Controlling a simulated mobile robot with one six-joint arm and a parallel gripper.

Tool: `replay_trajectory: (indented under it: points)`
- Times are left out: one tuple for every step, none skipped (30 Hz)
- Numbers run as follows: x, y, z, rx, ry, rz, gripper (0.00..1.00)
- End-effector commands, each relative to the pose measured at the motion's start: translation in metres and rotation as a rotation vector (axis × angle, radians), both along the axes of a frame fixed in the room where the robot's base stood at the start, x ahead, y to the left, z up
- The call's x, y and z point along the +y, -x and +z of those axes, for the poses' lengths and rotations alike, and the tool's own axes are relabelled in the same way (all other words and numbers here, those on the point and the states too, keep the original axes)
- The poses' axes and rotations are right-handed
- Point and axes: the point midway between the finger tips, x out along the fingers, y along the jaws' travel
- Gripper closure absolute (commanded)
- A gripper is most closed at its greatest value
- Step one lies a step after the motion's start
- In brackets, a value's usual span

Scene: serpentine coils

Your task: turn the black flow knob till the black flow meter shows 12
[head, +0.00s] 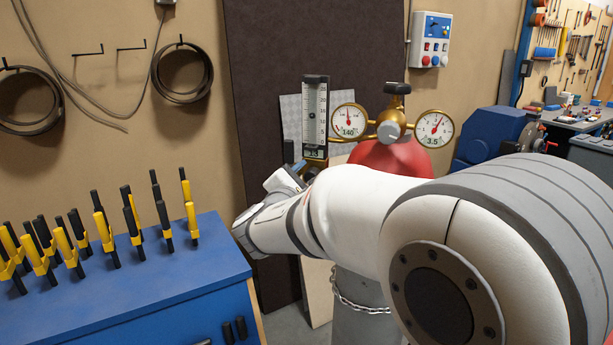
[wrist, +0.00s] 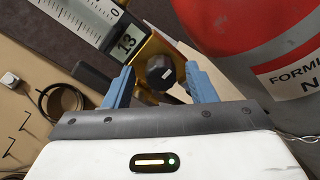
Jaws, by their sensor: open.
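The black flow meter (head: 315,112) is an upright scale tube in a dark frame on a brass mount, left of the gauges in the head view. Its small display (wrist: 126,44) reads 13 in the wrist view. The black flow knob (wrist: 160,72) is a round knob with a pale mark, on the brass body below the meter. My gripper (wrist: 160,67) is open, with one blue finger on each side of the knob and a visible gap on both sides. Whether the fingertips reach past its face I cannot tell. In the head view my arm hides the knob.
Two round gauges (head: 349,120) and (head: 435,128), showing 140 and 3.5, flank a brass regulator (head: 391,124) on a red cylinder (wrist: 250,25). A blue bench (head: 150,300) with several black and yellow clamps stands left. A dark panel (head: 262,60) stands behind the meter.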

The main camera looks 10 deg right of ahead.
Motion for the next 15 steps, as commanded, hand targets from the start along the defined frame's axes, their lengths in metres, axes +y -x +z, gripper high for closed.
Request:
replay_trajectory:
  points:
    - [-0.0009, -0.0009, -0.0001, 0.000, 0.000, 0.000, 0.49]
    - [-0.0009, -0.0009, -0.0002, 0.000, 0.000, 0.000, 0.49]
    - [-0.0009, -0.0009, -0.0003, 0.000, 0.000, 0.000, 0.49]
    - [-0.0010, -0.0009, -0.0004, 0.000, 0.000, 0.000, 0.49]
    - [-0.0009, -0.0009, -0.0005, 0.000, 0.000, 0.000, 0.49]
    - [-0.0009, -0.0008, -0.0006, 0.001, 0.000, -0.001, 0.49]
    - [-0.0010, -0.0008, -0.0005, 0.001, 0.000, -0.001, 0.49]
    - [-0.0010, -0.0008, -0.0005, 0.001, 0.000, -0.001, 0.51]
    - [-0.0010, -0.0007, -0.0006, 0.001, 0.000, -0.001, 0.55]
    - [-0.0010, -0.0006, -0.0005, 0.001, 0.000, -0.001, 0.57]
    - [-0.0011, -0.0006, -0.0006, 0.001, 0.000, -0.001, 0.60]
    - [-0.0011, -0.0006, -0.0006, 0.001, 0.000, -0.001, 0.63]
    - [-0.0011, -0.0006, -0.0006, 0.001, 0.000, -0.001, 0.65]
    - [-0.0012, -0.0005, -0.0005, 0.001, 0.000, -0.001, 0.68]
    - [-0.0013, -0.0006, -0.0005, 0.001, 0.000, -0.001, 0.71]
